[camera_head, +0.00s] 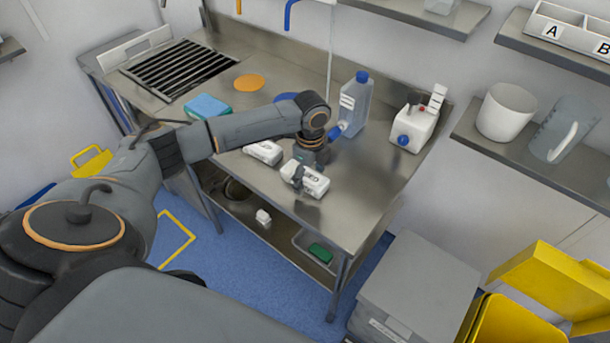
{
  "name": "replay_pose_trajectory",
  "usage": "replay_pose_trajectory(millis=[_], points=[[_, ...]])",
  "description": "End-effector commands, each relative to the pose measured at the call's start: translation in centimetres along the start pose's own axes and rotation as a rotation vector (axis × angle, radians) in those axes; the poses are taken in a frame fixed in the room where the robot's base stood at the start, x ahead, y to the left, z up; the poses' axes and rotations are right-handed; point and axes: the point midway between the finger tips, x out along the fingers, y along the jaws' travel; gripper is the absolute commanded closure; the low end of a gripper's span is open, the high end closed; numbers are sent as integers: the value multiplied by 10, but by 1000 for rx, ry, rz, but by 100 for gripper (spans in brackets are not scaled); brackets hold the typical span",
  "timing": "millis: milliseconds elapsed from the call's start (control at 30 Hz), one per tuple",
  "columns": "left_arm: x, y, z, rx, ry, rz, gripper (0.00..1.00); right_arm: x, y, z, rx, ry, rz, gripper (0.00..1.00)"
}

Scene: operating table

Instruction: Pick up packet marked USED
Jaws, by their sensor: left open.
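A white packet (316,184) with dark print lies near the front edge of the steel table (350,215). A second white packet (262,152) lies to its left; the print on both is too small to read. My left gripper (301,174) reaches down at the first packet, with one finger in front of its near side. The other finger is hidden, so I cannot tell whether it touches the packet. The gripper is open. My right gripper is not in view.
A clear bottle (354,108) with a blue cap stands close behind my gripper. A white container (414,126) stands at the right end. The table's front right corner is clear.

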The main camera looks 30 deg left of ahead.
Motion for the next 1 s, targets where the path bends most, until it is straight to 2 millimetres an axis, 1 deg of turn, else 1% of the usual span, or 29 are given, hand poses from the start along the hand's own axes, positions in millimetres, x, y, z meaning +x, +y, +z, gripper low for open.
replay_pose_trajectory(millis=[233, 267, 300, 367, 400, 467, 500, 533, 867, 1000], points=[[2, 0, 0, 1, 0, -1, 22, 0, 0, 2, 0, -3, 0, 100], [2, 0, 0, 0, 0, -1, 26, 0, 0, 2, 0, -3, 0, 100], [2, 0, 0, 0, 0, -1, 34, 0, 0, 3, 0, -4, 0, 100], [2, 0, 0, 0, 0, -1, 46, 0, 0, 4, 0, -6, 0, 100], [2, 0, 0, 0, 0, -1, 54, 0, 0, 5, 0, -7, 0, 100], [2, 0, 0, 0, 0, -1, 67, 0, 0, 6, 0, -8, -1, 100], [2, 0, 0, 0, 0, -1, 75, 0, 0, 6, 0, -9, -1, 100], [2, 0, 0, 0, 0, -1, 81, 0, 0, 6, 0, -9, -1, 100], [1, 0, 0, 0, 0, -2, 81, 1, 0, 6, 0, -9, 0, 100], [-8, -1, 0, 0, 1, -3, 81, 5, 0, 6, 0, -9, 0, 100]])
